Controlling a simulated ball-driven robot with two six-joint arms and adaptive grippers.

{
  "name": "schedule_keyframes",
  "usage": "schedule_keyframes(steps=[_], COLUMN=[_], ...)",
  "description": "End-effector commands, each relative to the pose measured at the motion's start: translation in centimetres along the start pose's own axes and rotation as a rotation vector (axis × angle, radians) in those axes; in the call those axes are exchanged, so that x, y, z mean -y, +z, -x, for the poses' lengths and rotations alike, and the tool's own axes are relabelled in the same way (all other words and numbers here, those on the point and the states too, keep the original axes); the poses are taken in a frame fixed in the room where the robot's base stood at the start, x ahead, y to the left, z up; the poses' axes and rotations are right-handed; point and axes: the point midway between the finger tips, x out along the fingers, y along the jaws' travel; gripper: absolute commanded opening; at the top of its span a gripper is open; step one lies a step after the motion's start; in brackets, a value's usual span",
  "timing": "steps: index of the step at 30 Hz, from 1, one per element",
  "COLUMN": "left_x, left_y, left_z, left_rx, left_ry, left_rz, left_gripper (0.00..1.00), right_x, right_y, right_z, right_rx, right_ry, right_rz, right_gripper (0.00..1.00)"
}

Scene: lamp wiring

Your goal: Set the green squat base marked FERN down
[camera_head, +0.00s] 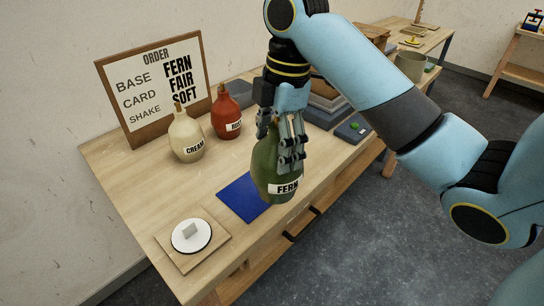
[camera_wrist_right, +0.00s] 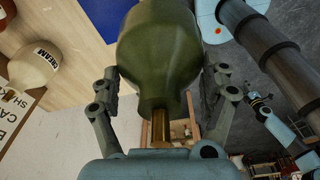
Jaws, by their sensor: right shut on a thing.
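The green squat base marked FERN (camera_head: 266,172) is upright over the table's front part, just right of the blue mat (camera_head: 236,201), overlapping its corner in the picture. My right gripper (camera_head: 291,158) is shut on the green base, its fingers around the upper body. In the right wrist view the green base (camera_wrist_right: 160,45) sits between the two fingers (camera_wrist_right: 160,105), with its brass neck toward the palm. Its underside is hidden, so I cannot tell if it touches the table.
A cream base (camera_head: 186,138) and a red base (camera_head: 226,115) stand by the order board (camera_head: 155,78). A wooden plate with a white disc (camera_head: 191,236) lies at the front left. Grey trays (camera_head: 325,115) are behind my right gripper. Bare wood (camera_head: 150,190) surrounds the mat's left side.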

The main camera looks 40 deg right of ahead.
Motion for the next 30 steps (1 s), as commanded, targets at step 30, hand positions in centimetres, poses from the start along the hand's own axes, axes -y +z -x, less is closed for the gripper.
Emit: schedule_keyframes(steps=[30], left_x=[0.1], left_y=[-1.4], left_z=[-4.5], left_rx=[-0.023], left_ry=[-0.005], left_rz=[-0.001], left_gripper=[0.40], right_x=[-10.4], right_y=[-0.2], right_z=[-9.9], right_rx=[0.010], right_ry=[-0.011], right_rz=[0.001], right_gripper=[0.21])
